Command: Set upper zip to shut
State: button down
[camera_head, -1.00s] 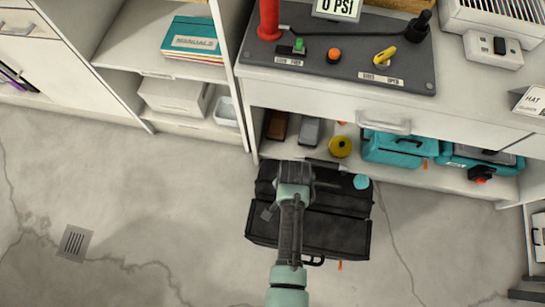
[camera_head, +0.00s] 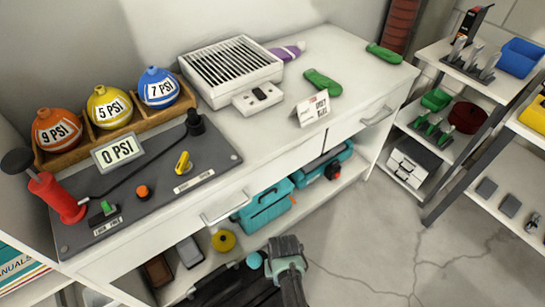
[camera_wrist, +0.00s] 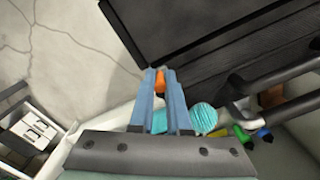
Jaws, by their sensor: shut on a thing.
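A black bag (camera_head: 235,288) sits low at the bottom edge of the head view, partly cut off and partly behind my arm. In the wrist view its dark side (camera_wrist: 215,45) fills the upper right. My gripper (camera_wrist: 160,76) has its blue fingers shut on a small orange zip pull (camera_wrist: 160,82) beside the bag's edge. In the head view only my wrist shows over the bag; the fingertips are hidden. I cannot tell from these views whether this is the upper pull or how far the zip is closed.
A teal ball (camera_wrist: 203,119) is close to my fingers. The white workbench (camera_head: 345,65) stands behind the bag, with teal cases (camera_head: 265,205) and a yellow roll (camera_head: 223,240) on its low shelf. Grey floor (camera_head: 375,250) is clear to the right.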

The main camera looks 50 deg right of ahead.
jog(key=shift+s+d, duration=0.1)
jog(key=shift+d, duration=0.25)
jog(key=c, duration=0.9)
grip_release()
jog(key=shift+a, duration=0.1)
jog(key=shift+r, duration=0.35)
notch_tip(320, 180, up, 12)
jog(key=p, duration=0.4)
jog(key=shift+r+p, duration=0.15)
jog(key=shift+p, duration=0.25)
